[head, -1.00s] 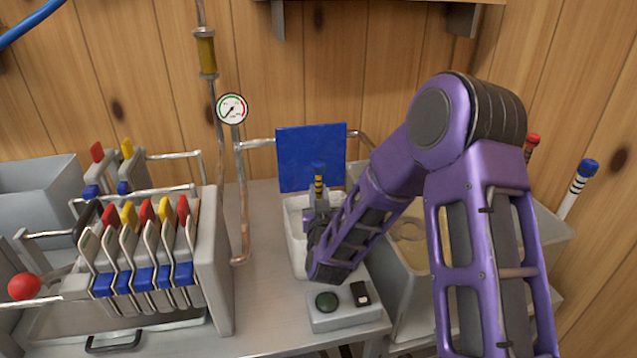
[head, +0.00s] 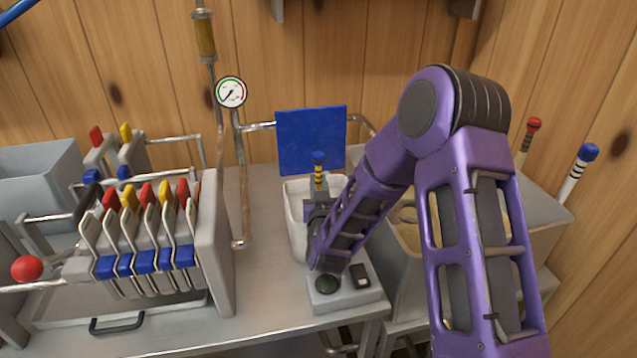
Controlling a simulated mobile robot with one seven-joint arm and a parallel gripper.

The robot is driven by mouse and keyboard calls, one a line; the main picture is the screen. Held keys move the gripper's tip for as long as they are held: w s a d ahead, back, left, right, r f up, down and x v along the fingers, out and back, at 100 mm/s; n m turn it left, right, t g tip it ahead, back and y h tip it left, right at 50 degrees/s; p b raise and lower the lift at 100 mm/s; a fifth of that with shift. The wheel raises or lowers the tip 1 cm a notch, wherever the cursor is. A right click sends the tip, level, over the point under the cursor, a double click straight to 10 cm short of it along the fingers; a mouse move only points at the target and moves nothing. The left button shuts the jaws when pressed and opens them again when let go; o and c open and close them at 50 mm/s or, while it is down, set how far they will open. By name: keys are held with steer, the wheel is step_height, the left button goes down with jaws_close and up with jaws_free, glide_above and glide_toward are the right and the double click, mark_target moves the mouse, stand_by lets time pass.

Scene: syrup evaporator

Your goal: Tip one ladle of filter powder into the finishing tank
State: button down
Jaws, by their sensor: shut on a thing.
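The ladle (head: 318,178) shows as an upright yellow-and-black striped handle with a blue top; its bowl is hidden. My gripper (head: 318,206) is shut on this handle, over the white powder bin. The white bin (head: 298,228) has its blue lid (head: 311,140) raised behind it. My arm hides the bin's right side, and no powder surface can be made out. The grey finishing tank (head: 546,212) stands to the right, open-topped, with amber-coloured contents partly showing. My arm crosses in front of much of it.
A control box (head: 343,289) with a green button and black switch sits just in front of the bin. A filter press (head: 212,245) with coloured handles stands left. A pressure gauge (head: 231,92) and pipes rise behind. Red-topped (head: 527,135) and blue-topped (head: 580,175) striped sticks stand at the tank.

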mark_target(319, 153)
steer(key=shift+f, duration=0.15)
steer(key=shift+r+p, duration=3.7)
steer(key=shift+r, duration=4.4)
